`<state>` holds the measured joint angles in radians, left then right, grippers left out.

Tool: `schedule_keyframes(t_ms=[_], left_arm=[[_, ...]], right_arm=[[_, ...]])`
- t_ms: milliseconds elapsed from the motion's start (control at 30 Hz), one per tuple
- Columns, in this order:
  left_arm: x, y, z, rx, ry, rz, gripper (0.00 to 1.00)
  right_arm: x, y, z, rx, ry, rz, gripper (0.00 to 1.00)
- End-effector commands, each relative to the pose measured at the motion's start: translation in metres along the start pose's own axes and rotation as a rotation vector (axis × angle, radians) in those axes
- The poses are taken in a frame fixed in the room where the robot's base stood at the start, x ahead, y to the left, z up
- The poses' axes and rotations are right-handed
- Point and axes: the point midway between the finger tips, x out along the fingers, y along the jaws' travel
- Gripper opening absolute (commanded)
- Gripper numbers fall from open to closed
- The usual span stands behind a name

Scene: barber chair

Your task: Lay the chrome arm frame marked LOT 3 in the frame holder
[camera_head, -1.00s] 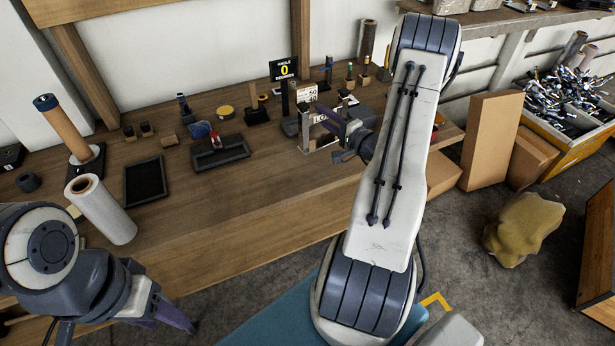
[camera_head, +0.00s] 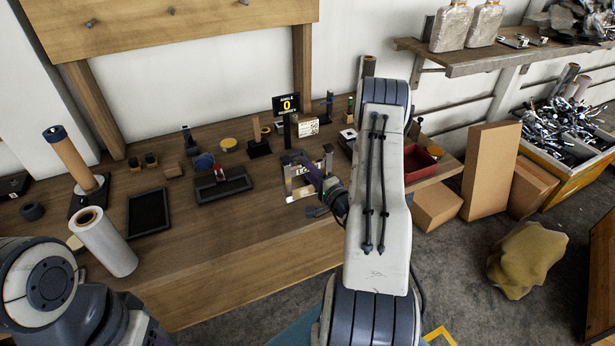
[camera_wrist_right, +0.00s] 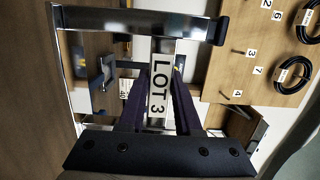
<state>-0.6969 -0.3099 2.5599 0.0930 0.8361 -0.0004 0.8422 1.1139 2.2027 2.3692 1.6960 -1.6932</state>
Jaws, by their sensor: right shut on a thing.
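My right gripper (camera_head: 318,182) is shut on the chrome arm frame (camera_head: 298,184) and holds it over the bench, right of a black fixture. In the right wrist view the frame's plate reads LOT 3 (camera_wrist_right: 158,86) and sits between the two purple fingers (camera_wrist_right: 160,105). A chrome bar with a dark pad (camera_wrist_right: 140,22) crosses beyond it. The black fixture with a red part (camera_head: 222,184) lies on the bench, and a flat black tray (camera_head: 148,213) is left of it. I cannot tell which is the frame holder. My left gripper (camera_head: 148,334) is at the lower left, mostly cut off.
A display reading 0 (camera_head: 286,104), a numbered card box (camera_head: 307,128) and small stands line the bench back. A white roll (camera_head: 106,242) and an orange-brown roll (camera_head: 72,160) stand left. A red bin (camera_head: 418,163) is right of my arm. The bench front (camera_head: 200,260) is clear.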

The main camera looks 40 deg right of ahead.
Motion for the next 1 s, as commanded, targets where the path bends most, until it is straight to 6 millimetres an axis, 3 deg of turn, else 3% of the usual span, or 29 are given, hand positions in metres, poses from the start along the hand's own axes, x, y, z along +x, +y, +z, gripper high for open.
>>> schedule_keyframes(t_ms=[367, 800, 833, 900, 1000], left_arm=[[-0.008, 0.001, 0.0, 0.0, 0.0, 0.0, 0.5], [-0.003, 0.0, 0.0, 0.0, 0.0, 0.0, 0.5], [-0.004, 0.0, 0.0, 0.0, 0.0, 0.0, 0.5], [-0.005, 0.0, 0.0, 0.0, 0.0, 0.0, 0.5], [-0.005, 0.0, 0.0, 0.0, 0.0, 0.0, 0.5]], right_arm=[[0.0, 0.037, 0.001, -0.001, 0.001, -0.004, 0.0], [0.0, 0.044, 0.0, -0.002, 0.0, -0.005, 0.0], [0.0, 0.044, 0.001, -0.001, 0.0, -0.001, 0.4], [0.0, 0.044, 0.001, 0.0, 0.0, -0.001, 0.62], [0.0, 0.044, 0.001, 0.0, 0.0, -0.001, 0.62]])
